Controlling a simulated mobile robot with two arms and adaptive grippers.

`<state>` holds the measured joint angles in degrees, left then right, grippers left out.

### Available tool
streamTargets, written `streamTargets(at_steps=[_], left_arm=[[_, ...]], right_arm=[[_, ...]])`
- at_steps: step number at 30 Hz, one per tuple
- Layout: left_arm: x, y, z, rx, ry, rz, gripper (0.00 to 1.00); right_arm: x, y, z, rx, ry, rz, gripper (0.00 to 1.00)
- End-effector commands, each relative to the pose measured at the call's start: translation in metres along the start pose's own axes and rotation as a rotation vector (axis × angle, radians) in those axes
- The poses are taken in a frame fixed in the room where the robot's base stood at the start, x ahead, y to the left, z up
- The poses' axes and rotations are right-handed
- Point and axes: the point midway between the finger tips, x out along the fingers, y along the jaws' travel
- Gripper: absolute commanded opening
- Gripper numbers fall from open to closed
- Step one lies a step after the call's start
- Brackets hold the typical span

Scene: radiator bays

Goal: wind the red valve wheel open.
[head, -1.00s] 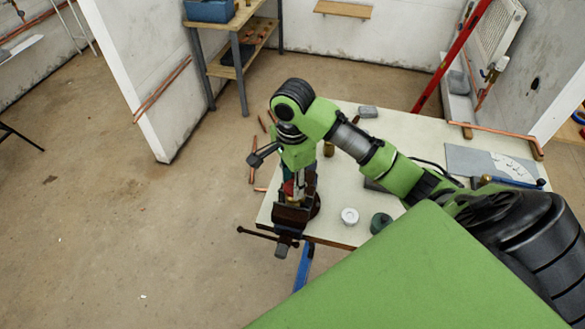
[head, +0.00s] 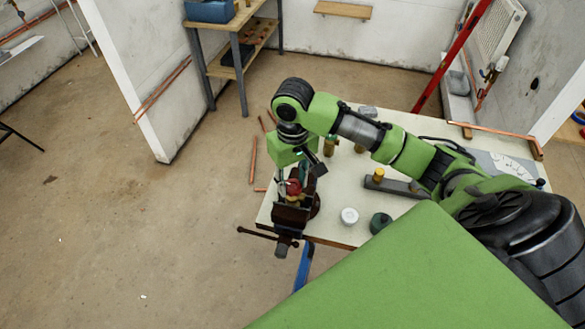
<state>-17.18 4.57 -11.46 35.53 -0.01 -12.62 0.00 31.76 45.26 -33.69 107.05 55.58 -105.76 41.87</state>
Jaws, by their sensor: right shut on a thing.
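The red valve wheel (head: 293,187) is small in the head view, on a brass valve held in the dark bench vise (head: 291,214) at the table's near left corner. My right gripper (head: 294,178) comes down on the wheel from above and is shut on it. The gripper and wrist cover part of the wheel, so how far it is turned cannot be seen. My left gripper is not in view.
The pale worktable (head: 335,222) carries a white roll (head: 349,216), a dark green round item (head: 381,223) and a grey bar with a brass piece (head: 395,187). Copper pipes (head: 253,160) lie on the floor left of it. A shelf unit (head: 233,62) stands behind.

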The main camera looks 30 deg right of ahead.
Motion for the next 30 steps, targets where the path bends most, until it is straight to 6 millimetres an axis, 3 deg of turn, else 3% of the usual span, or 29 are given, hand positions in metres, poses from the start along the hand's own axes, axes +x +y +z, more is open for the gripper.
streamTargets(at_steps=[16, 21, 27, 28, 30], left_arm=[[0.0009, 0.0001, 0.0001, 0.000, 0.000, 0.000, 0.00], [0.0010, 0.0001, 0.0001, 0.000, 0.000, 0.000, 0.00], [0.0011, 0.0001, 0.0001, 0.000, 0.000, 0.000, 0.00], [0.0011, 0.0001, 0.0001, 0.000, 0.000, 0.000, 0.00], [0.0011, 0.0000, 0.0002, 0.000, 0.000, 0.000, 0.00]], right_arm=[[0.0051, -0.0003, 0.0035, -0.823, -0.012, -0.003, 0.05], [0.0059, -0.0010, 0.0044, -0.941, -0.014, -0.006, 0.05], [0.0065, -0.0013, 0.0050, -0.947, -0.015, -0.008, 0.05], [0.0065, -0.0014, 0.0050, -0.946, -0.015, -0.008, 0.35], [0.0062, -0.0014, 0.0047, -0.946, -0.014, -0.008, 0.44]])
